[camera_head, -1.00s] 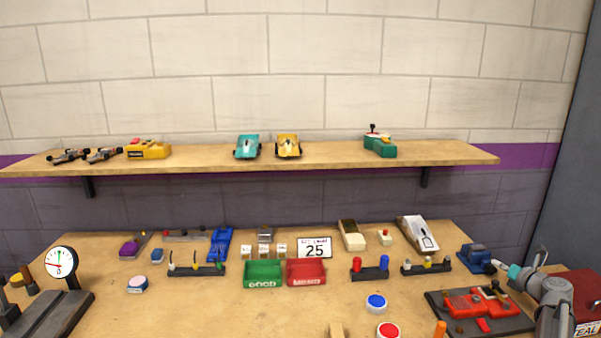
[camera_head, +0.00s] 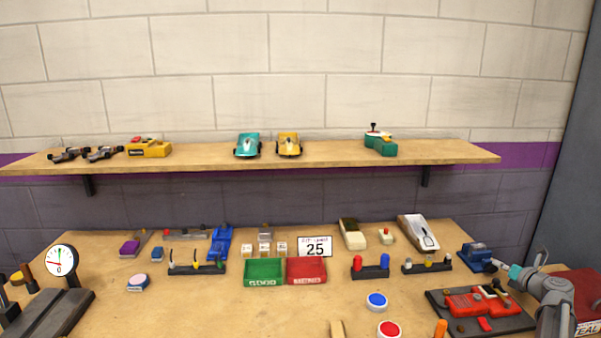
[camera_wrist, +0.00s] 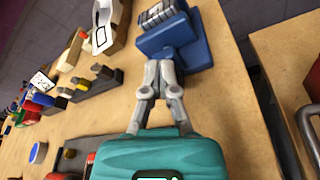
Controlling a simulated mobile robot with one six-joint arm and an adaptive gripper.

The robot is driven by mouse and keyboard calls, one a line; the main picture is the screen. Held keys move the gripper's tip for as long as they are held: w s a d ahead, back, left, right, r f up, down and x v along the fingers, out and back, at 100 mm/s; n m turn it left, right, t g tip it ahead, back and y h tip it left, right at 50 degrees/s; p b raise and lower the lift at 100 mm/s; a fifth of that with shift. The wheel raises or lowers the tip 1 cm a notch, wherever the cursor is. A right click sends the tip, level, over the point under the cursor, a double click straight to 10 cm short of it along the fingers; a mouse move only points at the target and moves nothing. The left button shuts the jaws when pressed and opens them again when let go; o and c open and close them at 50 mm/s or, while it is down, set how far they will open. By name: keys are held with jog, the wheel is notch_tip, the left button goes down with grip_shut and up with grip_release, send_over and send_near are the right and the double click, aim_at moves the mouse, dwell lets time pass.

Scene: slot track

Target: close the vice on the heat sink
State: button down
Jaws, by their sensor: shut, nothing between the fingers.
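The blue vice (camera_head: 477,256) stands at the right end of the bench. In the wrist view the vice (camera_wrist: 196,53) fills the top middle. The heat sink (camera_wrist: 160,12), a grey finned block, sits at its far side, partly cut off by the picture's top edge. I cannot tell whether both jaws touch it. My gripper (camera_wrist: 162,72) is shut and empty, its fingertips right at the near side of the vice. Whether they touch it is unclear. In the head view my gripper (camera_head: 499,266) is just right of the vice, small and hard to make out.
A dark tray (camera_head: 515,323) with red parts lies in front of the vice. A peg rack (camera_head: 427,267) and a white car body (camera_head: 418,232) stand to its left. A red box (camera_head: 577,287) is at the right. Bare bench (camera_wrist: 228,90) shows right of the vice in the wrist view.

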jog(key=shift+d+f+b, duration=0.45)
jog(key=shift+d+f, duration=0.05)
jog(key=shift+d, duration=0.15)
dwell(0.7)
jog(key=shift+w+d+r+p, duration=0.1)
jog(key=shift+d+r+p, duration=0.2)
jog(key=shift+d, duration=0.05)
dwell(0.5)
jog(key=shift+s+d, duration=0.2)
jog(key=shift+s, duration=2.85)
jog(key=a+n, duration=0.1)
jog(key=a+n+h+p, duration=0.1)
jog(key=shift+s+r+n, duration=0.4)
jog(key=shift+s+a+r+n+h+p, duration=0.2)
jog(key=shift+a+n+h+p, duration=0.3)
jog(key=shift+n, duration=0.4)
jog(key=shift+d, duration=0.1)
jog(key=shift+w, duration=0.1)
